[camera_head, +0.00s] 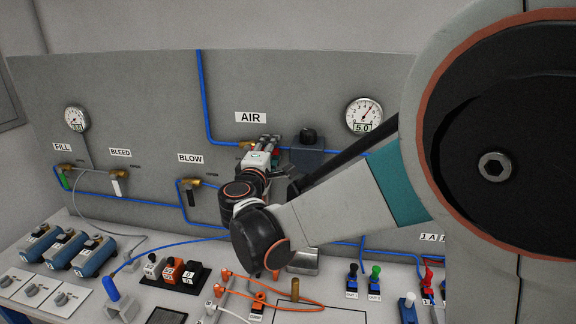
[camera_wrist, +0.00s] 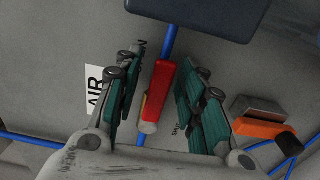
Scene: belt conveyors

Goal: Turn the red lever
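The red lever (camera_wrist: 158,88) is in the middle of the wrist view, in front of the grey panel and in line with the blue pipe. My gripper (camera_wrist: 164,68) is open, with one teal-padded finger on each side of the lever. A gap shows between the lever and each finger in this view; I cannot tell the depth exactly. In the head view my gripper (camera_head: 268,146) is at the panel just below the AIR sign (camera_head: 251,118). The lever is mostly hidden there behind the fingers, with only a small bit of red showing.
A dark box with a black knob (camera_head: 308,136) is right of my gripper, and a pressure gauge (camera_head: 364,115) is further right. The BLOW valve (camera_head: 189,187) is to the lower left. Orange cables (camera_head: 275,296) and several switches crowd the bench below.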

